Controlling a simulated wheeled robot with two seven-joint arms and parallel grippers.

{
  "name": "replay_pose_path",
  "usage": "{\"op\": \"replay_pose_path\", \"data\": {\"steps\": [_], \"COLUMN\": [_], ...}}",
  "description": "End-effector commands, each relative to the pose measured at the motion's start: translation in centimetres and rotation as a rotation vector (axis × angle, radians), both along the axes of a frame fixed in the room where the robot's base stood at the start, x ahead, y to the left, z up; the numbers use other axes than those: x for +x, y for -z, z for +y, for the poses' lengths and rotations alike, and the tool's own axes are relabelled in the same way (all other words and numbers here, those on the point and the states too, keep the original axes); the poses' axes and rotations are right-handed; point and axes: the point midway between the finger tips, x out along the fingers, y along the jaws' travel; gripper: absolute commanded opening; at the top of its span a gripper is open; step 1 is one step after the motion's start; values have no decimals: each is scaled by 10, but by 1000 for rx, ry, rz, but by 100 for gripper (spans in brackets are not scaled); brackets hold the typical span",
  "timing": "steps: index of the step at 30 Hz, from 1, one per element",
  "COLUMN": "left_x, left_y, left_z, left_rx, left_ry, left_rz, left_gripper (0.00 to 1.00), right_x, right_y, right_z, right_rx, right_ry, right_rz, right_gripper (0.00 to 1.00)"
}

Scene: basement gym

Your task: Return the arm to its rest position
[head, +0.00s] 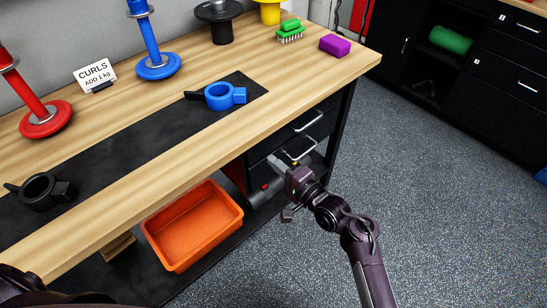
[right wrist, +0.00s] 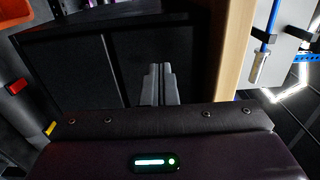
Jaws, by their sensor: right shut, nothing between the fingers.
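My right gripper (head: 281,167) is in front of the bench's drawers, below the level of the wooden top. Its fingers are together and hold nothing. In the right wrist view the closed fingers (right wrist: 160,84) point toward a dark panelled surface. The right arm reaches up from the bottom right of the head view. A dark part of my own body shows at the bottom left corner of the head view; my left gripper does not show.
The wooden bench (head: 300,75) bears a blue collar (head: 222,96), a black collar (head: 45,190), a purple block (head: 335,45) and a green brush (head: 290,34). Drawer handles (head: 300,150) are close to the right gripper. An orange bin (head: 190,235) sits below. Floor at right is clear.

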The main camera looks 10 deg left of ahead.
Motion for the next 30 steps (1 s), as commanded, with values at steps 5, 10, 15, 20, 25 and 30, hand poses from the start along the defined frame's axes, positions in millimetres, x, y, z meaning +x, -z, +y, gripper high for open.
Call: {"op": "replay_pose_path", "data": {"steps": [5,10,15,20,25,30], "left_x": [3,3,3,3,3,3], "left_y": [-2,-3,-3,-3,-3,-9], "left_z": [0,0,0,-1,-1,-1], "left_rx": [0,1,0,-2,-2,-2], "left_ry": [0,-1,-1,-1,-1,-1], "left_rz": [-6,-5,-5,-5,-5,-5], "left_gripper": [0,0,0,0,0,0], "right_x": [-25,-43,-53,-56,-56,-57], "right_y": [3,3,2,2,3,46], "right_z": [-35,-60,-74,-78,-78,-87], "right_rx": [-5,-5,-2,-2,-4,-110], "right_ry": [4,2,2,1,3,48], "right_rz": [3,2,3,2,3,20], "right_gripper": [0,0,0,0,0,0]}}
